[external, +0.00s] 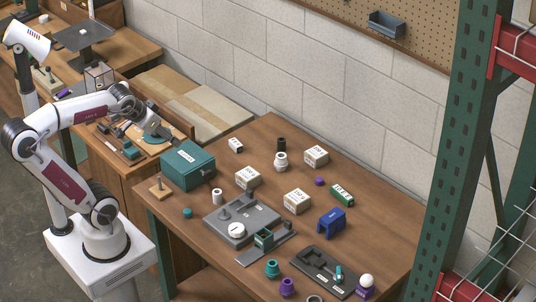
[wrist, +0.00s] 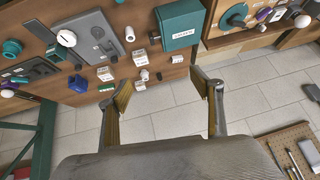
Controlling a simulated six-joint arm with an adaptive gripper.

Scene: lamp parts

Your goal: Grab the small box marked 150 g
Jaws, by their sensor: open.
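Several white labelled boxes stand on the wooden table: one beside the teal box (external: 248,177), one nearer the middle (external: 297,200), one toward the wall (external: 316,155), and a smaller one at the back left (external: 235,145). Their labels are too small to read, so I cannot tell which is marked 150 g. The wrist view also shows the box beside the teal box (wrist: 140,57), the middle one (wrist: 104,73) and the small one (wrist: 177,59). My gripper (wrist: 158,80) is open and empty, with its fingers apart. It is left of the table, away from all the boxes.
A large teal box (external: 188,165) stands at the table's left. A grey fixture (external: 256,222), a blue part (external: 330,222), a green block (external: 342,195) and white and dark cylinders lie around the boxes. A green rack post (external: 470,130) rises at right.

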